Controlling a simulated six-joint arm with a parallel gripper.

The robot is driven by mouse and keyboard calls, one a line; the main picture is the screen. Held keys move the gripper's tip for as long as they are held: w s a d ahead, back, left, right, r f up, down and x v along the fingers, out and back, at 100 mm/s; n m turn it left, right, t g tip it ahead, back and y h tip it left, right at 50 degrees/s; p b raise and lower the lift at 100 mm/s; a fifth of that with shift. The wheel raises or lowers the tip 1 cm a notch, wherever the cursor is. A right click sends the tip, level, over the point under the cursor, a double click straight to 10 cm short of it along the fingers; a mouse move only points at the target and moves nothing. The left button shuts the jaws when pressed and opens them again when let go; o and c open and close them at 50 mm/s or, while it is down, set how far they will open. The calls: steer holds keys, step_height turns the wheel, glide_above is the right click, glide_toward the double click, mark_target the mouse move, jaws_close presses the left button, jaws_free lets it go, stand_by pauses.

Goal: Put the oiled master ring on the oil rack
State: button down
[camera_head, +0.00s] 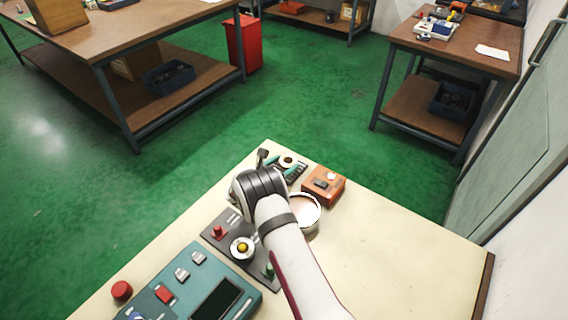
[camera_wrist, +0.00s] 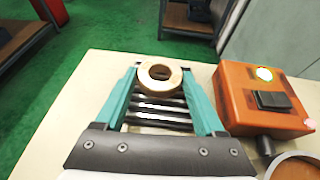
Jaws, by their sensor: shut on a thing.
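The master ring, a pale cream and brown ring (camera_wrist: 146,77), sits between the tips of my gripper's two teal fingers (camera_wrist: 160,76), which press on its left and right sides. In the head view the ring (camera_head: 281,161) shows at the end of my gripper (camera_head: 288,163), beyond the dark wrist. The oil rack, a set of dark parallel bars (camera_wrist: 160,113), shows between the fingers, on the palm side of the ring. In the head view its bars (camera_head: 297,176) are mostly hidden by my gripper. I cannot tell whether the ring touches the rack.
An orange box (camera_head: 323,185) with a lamp and dark switch stands close right of the rack. A round dish (camera_head: 308,209) with brownish contents is beside my arm. Control panels (camera_head: 190,285) lie to the left. The right side of the cream bench (camera_head: 400,260) is clear.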

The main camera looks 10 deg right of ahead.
steer(key=shift+s+a+f, duration=0.1)
steer(key=shift+s+f, duration=0.2)
steer(key=shift+f, duration=0.55)
jaws_free()
steer(key=v, duration=0.4)
steer(key=r+v, duration=0.1)
steer(key=v, duration=0.2)
steer(key=shift+w, duration=0.35)
steer(key=shift+s+a+r, duration=0.25)
steer(key=shift+s+r, duration=0.05)
steer(key=shift+r, duration=0.1)
